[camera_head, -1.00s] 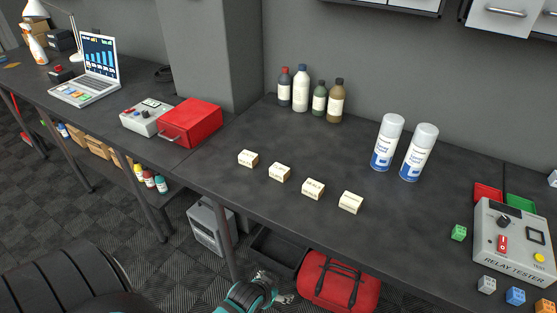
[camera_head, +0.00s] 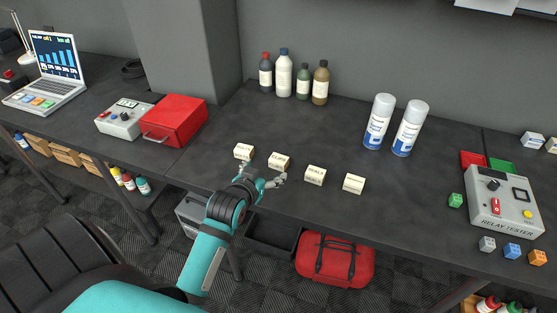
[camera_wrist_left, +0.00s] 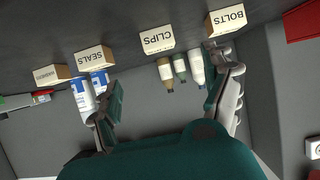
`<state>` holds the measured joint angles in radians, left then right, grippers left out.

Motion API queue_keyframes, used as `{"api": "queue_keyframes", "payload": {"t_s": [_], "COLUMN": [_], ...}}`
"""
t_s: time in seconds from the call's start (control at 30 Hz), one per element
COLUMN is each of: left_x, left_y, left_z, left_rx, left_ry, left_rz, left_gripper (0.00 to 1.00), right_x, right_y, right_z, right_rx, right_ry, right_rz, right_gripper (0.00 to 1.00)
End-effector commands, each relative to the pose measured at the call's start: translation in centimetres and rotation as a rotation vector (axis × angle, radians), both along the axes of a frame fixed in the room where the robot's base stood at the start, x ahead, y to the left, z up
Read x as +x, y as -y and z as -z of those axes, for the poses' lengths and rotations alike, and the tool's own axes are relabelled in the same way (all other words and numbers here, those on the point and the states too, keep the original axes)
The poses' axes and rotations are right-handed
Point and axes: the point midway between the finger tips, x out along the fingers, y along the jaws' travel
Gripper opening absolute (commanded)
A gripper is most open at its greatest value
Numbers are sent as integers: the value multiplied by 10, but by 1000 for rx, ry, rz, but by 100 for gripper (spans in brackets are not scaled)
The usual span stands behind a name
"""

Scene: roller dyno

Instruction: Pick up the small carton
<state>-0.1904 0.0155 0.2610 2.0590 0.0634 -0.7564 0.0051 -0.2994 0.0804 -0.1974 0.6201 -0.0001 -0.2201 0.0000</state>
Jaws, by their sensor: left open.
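Several small cream cartons stand in a row on the dark bench. My left gripper (camera_head: 263,177) is open and empty, at the bench's front edge just in front of the CLIPS carton. In the left wrist view, the open fingers (camera_wrist_left: 168,98) have the CLIPS carton (camera_wrist_left: 157,40) ahead between them. The BOLTS carton (camera_wrist_left: 227,20) is beyond the right finger, and the SEALS carton (camera_wrist_left: 95,57) is toward the left one.
Several bottles (camera_head: 284,75) and two spray cans (camera_head: 394,125) stand behind the row. A red box (camera_head: 175,122) is to the left, and a relay tester (camera_head: 505,203) to the right. The bench between cartons and bottles is clear. A red bag (camera_head: 335,260) lies below.

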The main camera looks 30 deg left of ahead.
Motion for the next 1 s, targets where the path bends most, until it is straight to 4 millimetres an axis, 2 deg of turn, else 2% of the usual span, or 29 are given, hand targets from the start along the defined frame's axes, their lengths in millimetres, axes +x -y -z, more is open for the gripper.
{"api": "queue_keyframes", "payload": {"t_s": [0.1, 0.3, 0.57, 0.8, 1.0], "left_x": [24, 55, 69, 95, 111], "left_y": [-6, -13, -16, -22, -26], "left_z": [9, 25, 33, 42, 53], "left_rx": [1, 1, 1, 0, 0], "left_ry": [-1, -1, -1, -1, -2], "left_rz": [0, 0, 0, 1, 0], "left_gripper": [84, 84, 84, 84, 84], "right_x": [1, 1, 1, 0, 0], "right_y": [1, 0, 0, 0, -1], "right_z": [-8, -14, -17, -31, -32], "right_rx": [-1, 0, 0, 1, 2], "right_ry": [1, 2, 2, 1, 0], "right_rz": [-2, -4, -5, -4, -3], "right_gripper": [40, 40, 40, 40, 40]}}
